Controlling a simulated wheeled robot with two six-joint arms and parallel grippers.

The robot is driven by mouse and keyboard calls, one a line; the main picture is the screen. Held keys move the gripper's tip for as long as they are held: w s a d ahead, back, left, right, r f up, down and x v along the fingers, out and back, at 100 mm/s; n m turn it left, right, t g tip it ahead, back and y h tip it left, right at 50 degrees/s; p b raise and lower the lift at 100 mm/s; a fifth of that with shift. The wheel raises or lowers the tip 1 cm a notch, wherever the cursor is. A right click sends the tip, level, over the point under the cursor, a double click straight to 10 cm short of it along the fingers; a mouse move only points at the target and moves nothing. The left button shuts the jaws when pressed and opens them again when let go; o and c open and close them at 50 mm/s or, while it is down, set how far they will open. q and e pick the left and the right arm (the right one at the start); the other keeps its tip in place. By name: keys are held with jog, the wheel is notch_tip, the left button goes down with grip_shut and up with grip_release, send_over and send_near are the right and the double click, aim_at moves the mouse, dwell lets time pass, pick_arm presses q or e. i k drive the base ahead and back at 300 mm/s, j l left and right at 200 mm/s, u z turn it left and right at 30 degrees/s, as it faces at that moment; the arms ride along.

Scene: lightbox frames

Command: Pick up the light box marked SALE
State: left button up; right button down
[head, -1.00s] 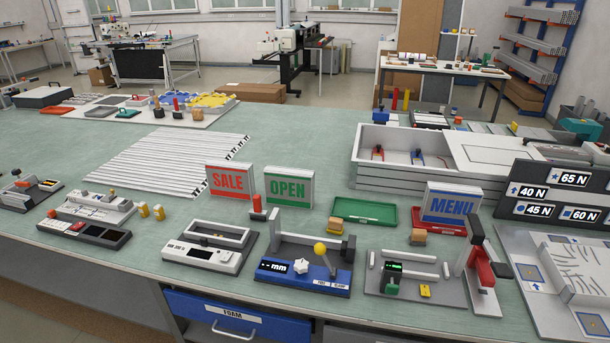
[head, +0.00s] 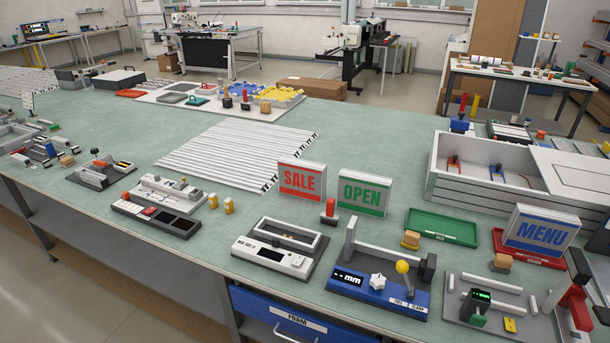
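The light box marked SALE (head: 300,180) stands upright on the green table, with red lettering on a light grey face. It is just left of the light box marked OPEN (head: 362,194), which has green lettering. No gripper or arm shows in the head view.
A white device with a small display (head: 277,250) and a blue device with a yellow knob (head: 380,280) sit in front of the SALE box. White strips (head: 235,155) lie behind it to the left. A green tray (head: 442,227) lies to the right. Bare table (head: 110,120) is at left.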

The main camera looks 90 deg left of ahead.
aim_at(303, 178)
jog(key=k+j, duration=0.65)
jog(key=j, duration=0.15)
jog(key=k+j, duration=1.25)
jog(key=j, duration=0.3)
jog(key=k+j, duration=0.65)
jog(key=j, duration=0.1)
